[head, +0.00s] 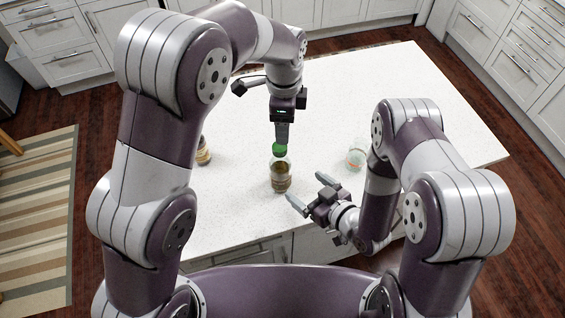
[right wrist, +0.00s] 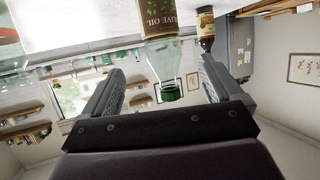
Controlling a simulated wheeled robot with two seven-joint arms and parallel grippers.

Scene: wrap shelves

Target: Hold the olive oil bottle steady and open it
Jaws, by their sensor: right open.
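The olive oil bottle (head: 281,175) stands upright on the white counter, with a green cap (head: 279,149). In the right wrist view the bottle (right wrist: 163,55) appears upside down, ahead of the fingers, with its label partly readable. My left gripper (head: 282,134) points down right above the cap; its finger gap is not visible, and I cannot tell if it touches the cap. My right gripper (head: 305,188) is open, low at the bottle's right front side. Its two fingers appear either side of the bottle's neck in the right wrist view, apart from it.
A smaller brown bottle (head: 204,152) stands to the left, partly hidden by my left arm. A clear glass jar (head: 356,156) stands to the right, close to my right arm. The counter (head: 400,75) is bare towards the back right.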

